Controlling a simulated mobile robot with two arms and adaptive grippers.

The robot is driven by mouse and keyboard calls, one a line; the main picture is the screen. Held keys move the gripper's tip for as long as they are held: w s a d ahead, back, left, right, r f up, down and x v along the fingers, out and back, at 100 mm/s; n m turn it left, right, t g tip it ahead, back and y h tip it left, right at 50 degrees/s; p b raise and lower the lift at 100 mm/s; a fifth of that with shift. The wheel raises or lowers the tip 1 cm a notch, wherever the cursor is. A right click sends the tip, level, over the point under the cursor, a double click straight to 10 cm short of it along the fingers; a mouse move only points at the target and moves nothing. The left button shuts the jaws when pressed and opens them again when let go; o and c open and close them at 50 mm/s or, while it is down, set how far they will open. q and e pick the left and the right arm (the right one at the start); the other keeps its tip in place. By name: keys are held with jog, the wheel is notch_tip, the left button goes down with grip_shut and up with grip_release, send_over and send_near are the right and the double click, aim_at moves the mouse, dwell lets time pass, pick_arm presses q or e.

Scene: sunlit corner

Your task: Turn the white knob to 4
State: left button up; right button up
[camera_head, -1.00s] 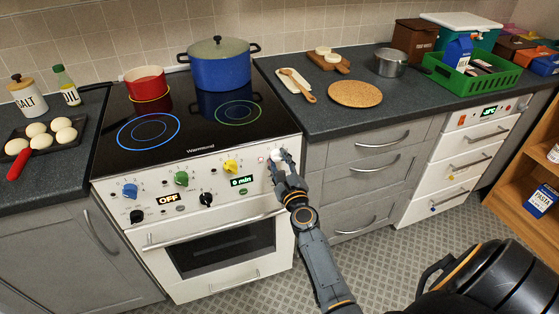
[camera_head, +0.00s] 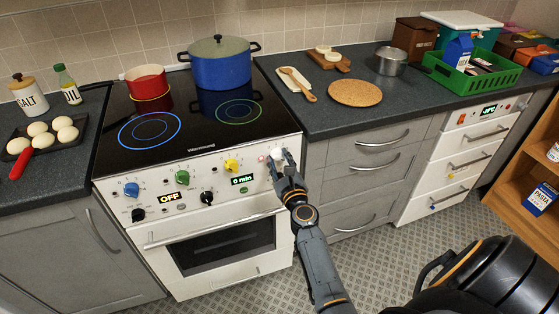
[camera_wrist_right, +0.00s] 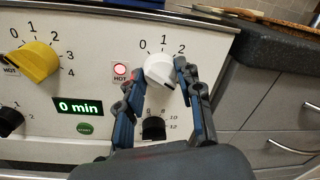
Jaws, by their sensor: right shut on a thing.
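The white knob (camera_head: 277,153) is at the right end of the stove's front panel; it also shows in the right wrist view (camera_wrist_right: 159,69). Marks 0, 1 and 2 show around it; 3 and 4 cannot be seen, with a finger over the right side of the dial. A dark mark shows on the knob's lower right. My right gripper (camera_head: 284,161) is shut on the knob, one finger on each side in the right wrist view (camera_wrist_right: 158,75). My left gripper is not in view.
Left of the knob are a red-lit HOT lamp (camera_wrist_right: 120,70), a "0 min" display (camera_wrist_right: 79,107) and a yellow knob (camera_wrist_right: 34,61). A black knob (camera_wrist_right: 153,128) sits just below the white one. The grey counter (camera_head: 310,120) and drawers (camera_head: 375,160) are to the right.

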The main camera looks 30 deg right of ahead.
jog(key=o, duration=1.2)
jog(key=shift+s, duration=0.1)
jog(key=v, duration=1.2)
jog(key=shift+f, duration=0.1)
jog(key=s+a+f+n+g+y, duration=0.2)
jog(key=s+a+f+n+g, duration=0.15)
jog(key=f+n, duration=0.55)
jog(key=s+a+f+n+g+y, duration=0.2)
jog(key=s+a+f+n, duration=0.2)
jog(key=f, duration=0.9)
jog(key=s+a+f+n+g+y, duration=0.2)
jog(key=s+a+f+n, duration=0.2)
jog(key=f+n, duration=0.5)
jog(key=s+f+n+g, duration=0.3)
jog(key=s+f+n, duration=0.2)
jog(key=s, duration=0.5)
jog(key=s+f+n+g, duration=0.3)
jog(key=s+f+n, duration=0.2)
jog(key=s+f, duration=0.2)
jog(key=s+d+f+n+g, duration=0.1)
jog(key=s+f+n+g, duration=0.2)
jog(key=s, duration=0.9)
jog(key=shift+s+d+f+n+h, duration=0.15)
jog(key=shift+f+n, duration=0.35)
jog(key=shift+f, duration=0.5)
jog(key=shift+s+f+n+h, duration=0.2)
jog(key=shift+f+n, duration=0.3)
jog(key=shift+f, duration=0.55)
